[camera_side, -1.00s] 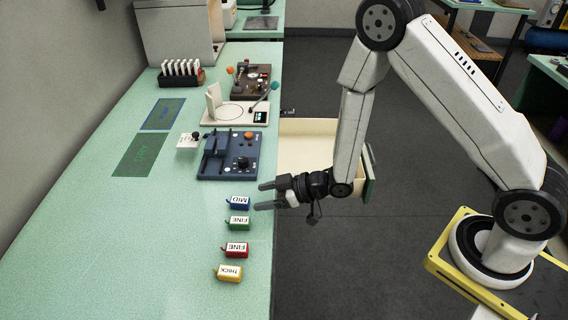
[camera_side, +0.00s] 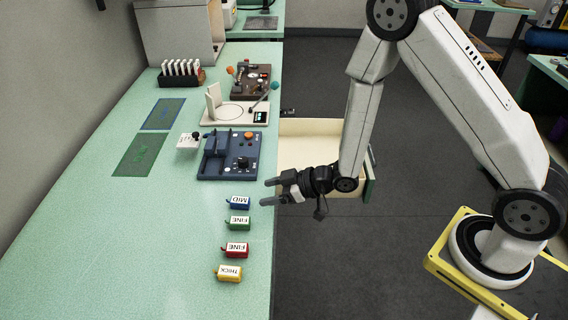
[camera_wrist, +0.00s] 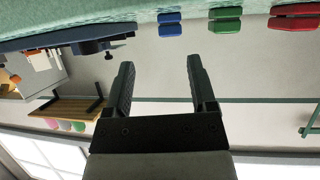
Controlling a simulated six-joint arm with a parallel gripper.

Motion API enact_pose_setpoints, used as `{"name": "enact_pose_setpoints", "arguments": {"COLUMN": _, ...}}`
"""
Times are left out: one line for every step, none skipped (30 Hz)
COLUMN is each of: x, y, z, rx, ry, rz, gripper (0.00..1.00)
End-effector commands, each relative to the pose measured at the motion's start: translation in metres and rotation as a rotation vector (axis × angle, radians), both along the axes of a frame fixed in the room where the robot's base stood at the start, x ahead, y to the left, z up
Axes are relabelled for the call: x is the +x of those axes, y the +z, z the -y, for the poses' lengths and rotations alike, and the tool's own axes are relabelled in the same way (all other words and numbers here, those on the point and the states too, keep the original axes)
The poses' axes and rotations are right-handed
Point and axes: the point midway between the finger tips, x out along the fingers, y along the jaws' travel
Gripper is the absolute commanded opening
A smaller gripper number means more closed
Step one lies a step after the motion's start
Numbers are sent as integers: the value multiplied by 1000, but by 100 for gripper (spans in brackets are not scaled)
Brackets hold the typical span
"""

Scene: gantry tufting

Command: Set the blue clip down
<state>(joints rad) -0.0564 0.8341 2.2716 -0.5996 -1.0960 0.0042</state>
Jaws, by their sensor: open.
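The blue clip (camera_side: 239,202), labelled MID, rests on the green bench top near its right edge in the side view. It also shows at the top of the wrist view (camera_wrist: 170,24). My gripper (camera_side: 267,192) is open and empty, just to the right of the blue clip and apart from it. In the wrist view my gripper's two fingers (camera_wrist: 157,82) stand wide apart with nothing between them.
Green (camera_side: 238,223), red (camera_side: 236,250) and yellow (camera_side: 229,273) clips stand in a row below the blue one. A dark blue fixture (camera_side: 215,172) lies above it. An open drawer (camera_side: 308,135) juts out beyond the bench edge. The bench left of the clips is clear.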

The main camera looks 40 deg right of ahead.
Motion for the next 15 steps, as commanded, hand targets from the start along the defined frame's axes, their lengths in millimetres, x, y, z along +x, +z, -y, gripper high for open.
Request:
{"name": "enact_pose_setpoints", "arguments": {"x": 2, "y": 4, "z": 4, "rx": -21, "ry": -18, "rz": -11, "gripper": 73}}
{"name": "enact_pose_setpoints", "arguments": {"x": 2, "y": 6, "z": 8, "rx": -35, "ry": -32, "rz": -23, "gripper": 73}}
{"name": "enact_pose_setpoints", "arguments": {"x": 3, "y": 8, "z": 12, "rx": -56, "ry": -50, "rz": -39, "gripper": 73}}
{"name": "enact_pose_setpoints", "arguments": {"x": 4, "y": 11, "z": 16, "rx": -72, "ry": -67, "rz": -52, "gripper": 73}}
{"name": "enact_pose_setpoints", "arguments": {"x": 4, "y": 13, "z": 20, "rx": -90, "ry": -83, "rz": -68, "gripper": 73}}
{"name": "enact_pose_setpoints", "arguments": {"x": 3, "y": 16, "z": 26, "rx": -114, "ry": -109, "rz": -92, "gripper": 73}}
{"name": "enact_pose_setpoints", "arguments": {"x": 3, "y": 19, "z": 31, "rx": -131, "ry": -128, "rz": -111, "gripper": 73}}
{"name": "enact_pose_setpoints", "arguments": {"x": 2, "y": 22, "z": 36, "rx": -148, "ry": -150, "rz": -129, "gripper": 73}}
{"name": "enact_pose_setpoints", "arguments": {"x": 0, "y": 26, "z": 43, "rx": -171, "ry": -178, "rz": -158, "gripper": 73}}
{"name": "enact_pose_setpoints", "arguments": {"x": -2, "y": 28, "z": 48, "rx": -186, "ry": -199, "rz": -180, "gripper": 73}}
{"name": "enact_pose_setpoints", "arguments": {"x": -4, "y": 31, "z": 53, "rx": -200, "ry": -221, "rz": -202, "gripper": 73}}
{"name": "enact_pose_setpoints", "arguments": {"x": -7, "y": 35, "z": 59, "rx": -218, "ry": -248, "rz": -232, "gripper": 73}}
{"name": "enact_pose_setpoints", "arguments": {"x": -10, "y": 38, "z": 64, "rx": -231, "ry": -271, "rz": -256, "gripper": 73}}
{"name": "enact_pose_setpoints", "arguments": {"x": -13, "y": 41, "z": 69, "rx": -241, "ry": -291, "rz": -279, "gripper": 73}}
{"name": "enact_pose_setpoints", "arguments": {"x": -18, "y": 45, "z": 74, "rx": -256, "ry": -318, "rz": -312, "gripper": 73}}
